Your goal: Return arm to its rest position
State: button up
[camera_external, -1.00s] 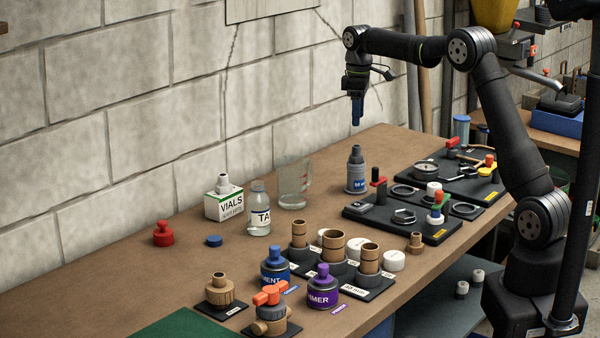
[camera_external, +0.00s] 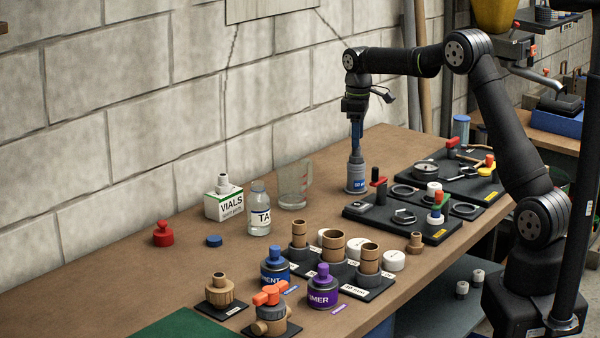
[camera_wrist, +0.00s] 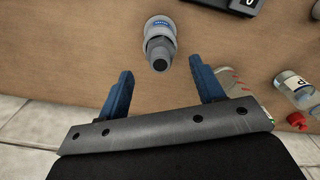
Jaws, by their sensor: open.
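My gripper (camera_external: 357,133) points straight down in the external view, with its blue fingers just above or beside the top of a grey bottle (camera_external: 356,175) with a blue label. The bottle stands upright on the wooden bench. In the wrist view, the blue fingers of my gripper (camera_wrist: 162,84) are spread apart and nothing is between them. The grey bottle (camera_wrist: 160,38) shows just beyond the fingertips, roughly centred between them, its dark neck towards the camera.
A clear beaker (camera_external: 294,184), a labelled clear bottle (camera_external: 259,210) and a vials box (camera_external: 224,203) stand left of the grey bottle. Black tool trays (camera_external: 402,222) lie to the right. A block wall (camera_external: 200,100) runs behind the bench. Pipe fittings and jars crowd the front.

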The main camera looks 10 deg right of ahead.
aim_at(357, 155)
notch_tip(357, 155, down, 5)
jog(key=shift+f, duration=0.2)
notch_tip(357, 155, up, 3)
jog(key=shift+f, duration=0.15)
jog(key=shift+r, duration=0.6)
